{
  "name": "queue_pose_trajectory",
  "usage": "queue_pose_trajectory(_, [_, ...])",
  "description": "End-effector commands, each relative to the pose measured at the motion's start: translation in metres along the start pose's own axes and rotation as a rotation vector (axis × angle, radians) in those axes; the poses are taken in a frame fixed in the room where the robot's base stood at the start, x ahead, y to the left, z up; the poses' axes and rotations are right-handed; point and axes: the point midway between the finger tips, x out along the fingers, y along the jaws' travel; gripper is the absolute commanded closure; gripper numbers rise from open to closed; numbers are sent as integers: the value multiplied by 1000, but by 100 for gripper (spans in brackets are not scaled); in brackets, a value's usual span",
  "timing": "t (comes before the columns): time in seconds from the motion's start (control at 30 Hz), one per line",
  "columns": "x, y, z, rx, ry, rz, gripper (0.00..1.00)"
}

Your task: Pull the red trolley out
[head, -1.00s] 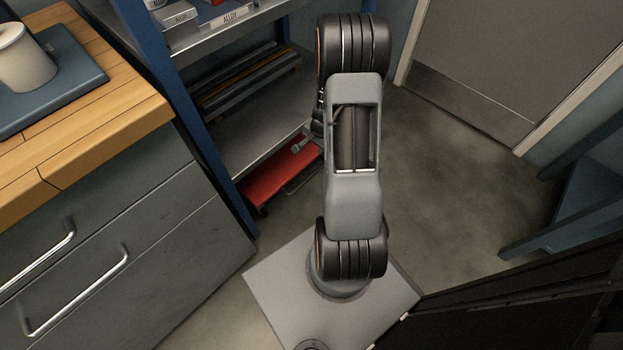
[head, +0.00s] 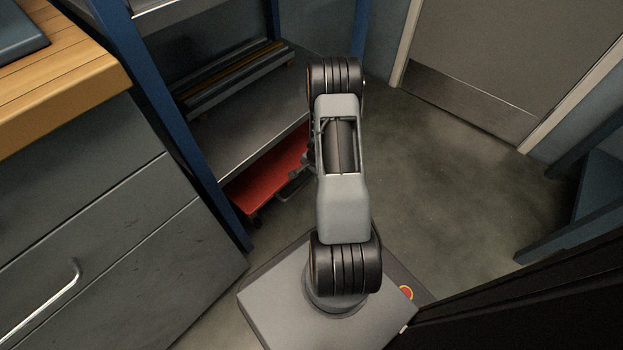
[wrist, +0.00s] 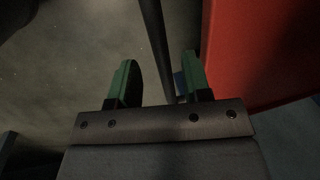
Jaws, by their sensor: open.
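The red trolley (head: 266,184) is low on the floor under the bottom shelf of the blue rack, partly hidden by my arm in the head view. Its red deck (wrist: 262,50) fills the right of the wrist view. A dark bar (wrist: 155,45), apparently the trolley's handle, runs beside the deck. My gripper (wrist: 158,78) is open, with its green fingers on either side of the bar. The bar is nearer the right finger, and I cannot tell whether they touch. In the head view my gripper (head: 293,188) is at the trolley's right edge, mostly hidden.
A grey drawer cabinet (head: 100,230) with a wooden top stands at left. The blue rack post (head: 175,120) rises beside the trolley. Bare floor (head: 450,180) lies to the right, towards a door (head: 490,60). A blue frame (head: 575,210) stands at far right.

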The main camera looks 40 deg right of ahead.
Motion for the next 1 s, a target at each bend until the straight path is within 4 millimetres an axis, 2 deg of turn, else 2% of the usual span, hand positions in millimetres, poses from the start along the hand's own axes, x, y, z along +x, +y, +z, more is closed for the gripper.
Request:
queue_pose_trajectory(0.03, [10,0,0,0,0,0,56])
queue_pose_trajectory(0.2, [23,0,0,-2,0,0,56])
queue_pose_trajectory(0.63, [27,-1,0,-2,0,0,56])
queue_pose_trajectory(1.0, [27,-1,0,-2,0,0,90])
